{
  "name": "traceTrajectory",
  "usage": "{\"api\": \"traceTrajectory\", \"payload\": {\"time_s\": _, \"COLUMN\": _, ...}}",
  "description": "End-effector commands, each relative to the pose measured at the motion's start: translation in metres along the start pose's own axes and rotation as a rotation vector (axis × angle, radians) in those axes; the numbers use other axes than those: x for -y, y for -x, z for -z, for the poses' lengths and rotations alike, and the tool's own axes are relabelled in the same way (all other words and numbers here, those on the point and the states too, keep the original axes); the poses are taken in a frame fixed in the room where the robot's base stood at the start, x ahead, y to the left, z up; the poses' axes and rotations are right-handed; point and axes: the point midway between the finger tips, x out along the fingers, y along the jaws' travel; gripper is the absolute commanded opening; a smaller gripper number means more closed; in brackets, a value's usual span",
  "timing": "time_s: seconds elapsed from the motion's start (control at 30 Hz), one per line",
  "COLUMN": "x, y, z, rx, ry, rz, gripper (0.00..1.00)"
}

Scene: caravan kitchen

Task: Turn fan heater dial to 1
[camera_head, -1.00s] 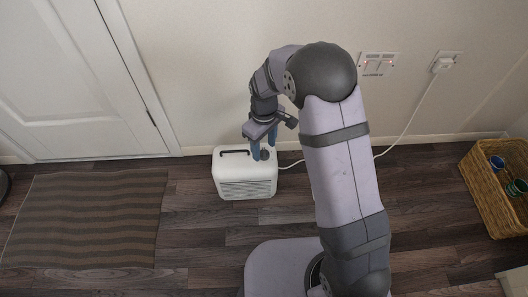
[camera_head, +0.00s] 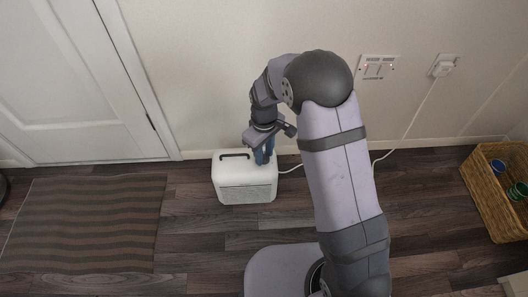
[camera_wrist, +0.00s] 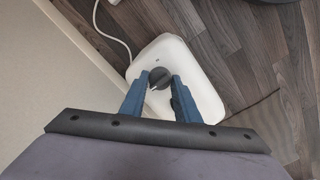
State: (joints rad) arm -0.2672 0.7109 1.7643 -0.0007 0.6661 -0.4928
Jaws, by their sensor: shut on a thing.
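The white fan heater (camera_head: 245,183) stands on the floor near the wall, with a dark handle on its top and a grille on its front. Its round dark dial (camera_wrist: 159,76) shows in the wrist view between my fingertips, with a light pointer line on it. Marks around the dial are too small to read. My gripper (camera_head: 264,157) points down at the right part of the heater's top. In the wrist view its blue fingers (camera_wrist: 160,84) are shut on the dial, one on each side. The head view hides the dial behind the fingers.
A white cord (camera_head: 405,130) runs from the heater along the wall to a socket (camera_head: 445,65). A striped mat (camera_head: 85,225) lies to the left. A wicker basket (camera_head: 495,190) with cups stands at the right. The floor around the heater's front is clear.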

Motion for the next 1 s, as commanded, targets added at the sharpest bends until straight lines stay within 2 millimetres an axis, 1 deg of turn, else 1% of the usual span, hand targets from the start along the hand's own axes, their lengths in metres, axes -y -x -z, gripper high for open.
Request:
{"api": "traceTrajectory", "payload": {"time_s": 0.17, "x": 0.0008, "y": 0.0043, "z": -0.0003, "rx": 0.002, "ry": -0.069, "rz": 0.002, "gripper": 0.06}}
{"api": "traceTrajectory", "payload": {"time_s": 0.37, "x": 0.001, "y": 0.0064, "z": -0.0006, "rx": 0.003, "ry": -0.208, "rz": 0.002, "gripper": 0.06}}
{"api": "traceTrajectory", "payload": {"time_s": 0.8, "x": 0.0007, "y": 0.005, "z": -0.0002, "rx": 0.002, "ry": -0.616, "rz": 0.001, "gripper": 0.06}}
{"api": "traceTrajectory", "payload": {"time_s": 1.0, "x": 0.0006, "y": 0.0034, "z": 0.0001, "rx": 0.001, "ry": -0.775, "rz": 0.001, "gripper": 0.06}}
